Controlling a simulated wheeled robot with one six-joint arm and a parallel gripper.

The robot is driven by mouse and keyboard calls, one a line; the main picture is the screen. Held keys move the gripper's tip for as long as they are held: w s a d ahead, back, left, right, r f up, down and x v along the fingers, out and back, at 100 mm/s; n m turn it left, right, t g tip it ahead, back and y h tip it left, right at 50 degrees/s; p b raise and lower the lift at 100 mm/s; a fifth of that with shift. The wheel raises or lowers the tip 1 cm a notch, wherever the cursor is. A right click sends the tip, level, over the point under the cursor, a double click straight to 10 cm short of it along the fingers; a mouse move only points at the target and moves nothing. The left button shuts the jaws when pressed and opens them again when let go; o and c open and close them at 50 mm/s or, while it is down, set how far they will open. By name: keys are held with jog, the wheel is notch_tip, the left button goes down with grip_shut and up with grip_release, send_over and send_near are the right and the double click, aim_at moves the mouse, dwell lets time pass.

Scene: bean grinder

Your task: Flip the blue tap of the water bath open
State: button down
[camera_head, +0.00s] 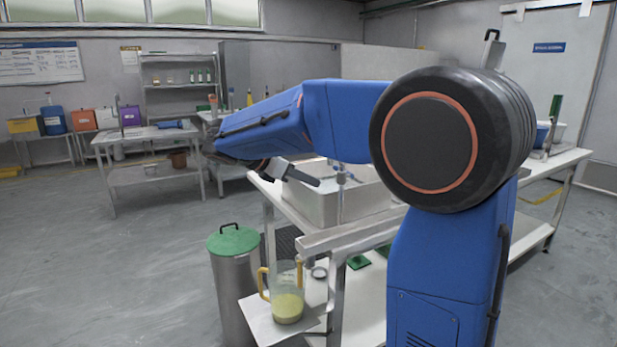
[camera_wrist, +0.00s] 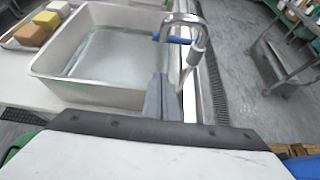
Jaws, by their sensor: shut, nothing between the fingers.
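The water bath is a steel basin (camera_head: 362,204) on a white table, and it also shows in the wrist view (camera_wrist: 52,83) with clear water in it. In the head view the tap's post (camera_head: 341,192) is partly visible. My gripper (camera_wrist: 162,82) is shut and empty, with its fingertips below and a little left of the blue handle, apart from it in the picture. It also shows in the head view (camera_head: 318,183).
A tray with coloured blocks (camera_wrist: 28,36) lies beside the basin. A jug with yellowish liquid (camera_head: 287,307) stands on a low ledge, next to a bin with a green lid (camera_head: 234,241). Open floor (camera_head: 110,270) lies to the left.

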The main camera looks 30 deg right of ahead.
jog(key=d, duration=0.6)
jog(key=shift+w+d+r, duration=0.15)
jog(key=shift+d, duration=0.25)
jog(key=shift+r, duration=0.35)
jog(key=shift+f, duration=0.1)
jog(key=a+r, duration=0.1)
jog(key=a, duration=0.8)
jog(key=shift+s+a+r, duration=0.15)
jog(key=shift+s+a, duration=0.05)
